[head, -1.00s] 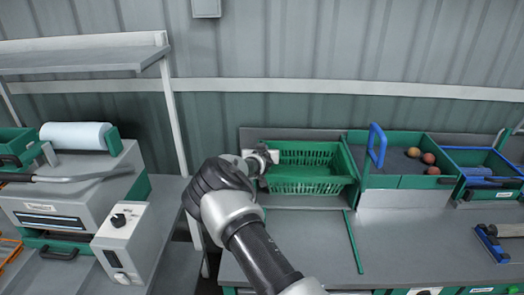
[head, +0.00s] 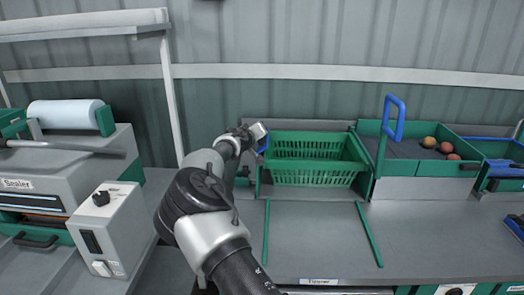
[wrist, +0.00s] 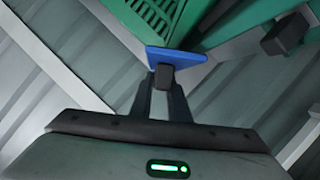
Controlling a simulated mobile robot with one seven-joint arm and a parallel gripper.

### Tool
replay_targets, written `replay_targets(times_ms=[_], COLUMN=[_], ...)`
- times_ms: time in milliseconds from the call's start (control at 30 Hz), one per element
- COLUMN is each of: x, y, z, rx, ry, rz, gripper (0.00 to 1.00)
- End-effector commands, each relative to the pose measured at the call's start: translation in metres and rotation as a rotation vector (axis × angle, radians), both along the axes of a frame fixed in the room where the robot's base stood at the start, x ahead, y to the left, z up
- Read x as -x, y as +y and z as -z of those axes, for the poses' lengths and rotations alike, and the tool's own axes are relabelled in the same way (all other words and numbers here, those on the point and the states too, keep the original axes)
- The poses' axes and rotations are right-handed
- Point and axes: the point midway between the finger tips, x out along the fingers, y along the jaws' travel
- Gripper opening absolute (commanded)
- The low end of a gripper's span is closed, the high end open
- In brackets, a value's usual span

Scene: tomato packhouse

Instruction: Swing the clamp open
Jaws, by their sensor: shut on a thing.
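A blue plate with a dark grip block, which looks like the clamp, shows in the wrist view (wrist: 178,60) and small in the head view (head: 263,144). It sits at the upper left corner of a green slotted crate (head: 315,178). My gripper (head: 257,139) reaches it from the left. In the wrist view my gripper's two dark fingers (wrist: 162,84) are shut on the grip block just below the blue plate. The clamp's hinge and mount are hidden. The crate stands upright at the back of the grey bench.
A blue hoop handle (head: 394,117) rises right of the crate, beside a green bin holding several round fruits (head: 430,143). Two green rails (head: 369,235) lie on the bench (head: 318,240), clear between them. A sealer machine (head: 72,185) stands left.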

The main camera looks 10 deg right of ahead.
Motion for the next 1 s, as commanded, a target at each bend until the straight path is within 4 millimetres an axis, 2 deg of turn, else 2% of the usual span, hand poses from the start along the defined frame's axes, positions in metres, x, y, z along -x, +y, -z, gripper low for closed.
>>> replay_targets(times_ms=[33,1000], x=[-0.001,-0.007], y=[0.004,0.033], z=[0.009,0.019], rx=[0.046,0.906], ry=[0.006,0.18], rz=[-0.003,-0.001], gripper=[0.0,0.0])
